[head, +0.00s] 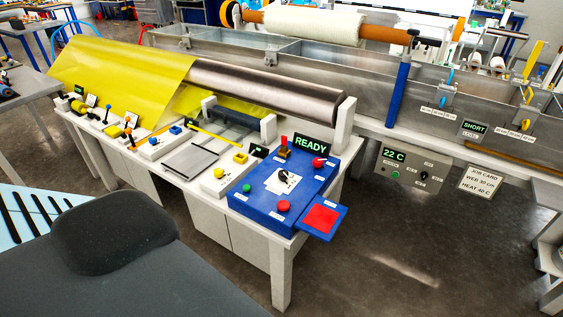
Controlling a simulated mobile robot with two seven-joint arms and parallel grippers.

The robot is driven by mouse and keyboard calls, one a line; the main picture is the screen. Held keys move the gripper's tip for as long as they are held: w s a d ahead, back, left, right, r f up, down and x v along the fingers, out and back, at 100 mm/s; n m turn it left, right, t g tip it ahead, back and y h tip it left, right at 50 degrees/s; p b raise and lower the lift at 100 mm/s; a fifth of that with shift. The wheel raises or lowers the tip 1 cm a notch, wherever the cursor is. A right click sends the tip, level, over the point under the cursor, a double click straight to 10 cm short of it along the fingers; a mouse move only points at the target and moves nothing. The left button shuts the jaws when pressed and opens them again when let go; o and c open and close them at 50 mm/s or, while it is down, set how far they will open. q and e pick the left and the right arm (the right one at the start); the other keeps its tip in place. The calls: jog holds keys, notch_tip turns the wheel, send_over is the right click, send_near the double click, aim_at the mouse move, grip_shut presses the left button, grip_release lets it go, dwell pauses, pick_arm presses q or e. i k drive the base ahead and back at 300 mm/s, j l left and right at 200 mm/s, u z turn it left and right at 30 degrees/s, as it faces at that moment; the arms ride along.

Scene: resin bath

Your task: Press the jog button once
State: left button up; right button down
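A blue control box (252,205) sits at the right end of the white bench. On it are a green button (247,188), a red button (283,206), a red knob (319,162) and a dial (284,178) on a white plate. A square red pad (321,218) lies on a blue plate at its front right corner. A display reading READY (311,145) stands at its back. The labels are too small to read, so I cannot tell which control is the jog button. Neither of my grippers is in view.
A white box with yellow buttons (240,157) stands left of the control box. A dark metal roller (265,84) and yellow sheet (115,70) lie behind. A long metal bath (365,75) runs along the back. Floor is clear at front right.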

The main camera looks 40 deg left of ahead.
aim_at(246, 188)
jog(key=i+u, duration=0.15)
jog(key=u, duration=1)
jog(key=i+j, duration=0.05)
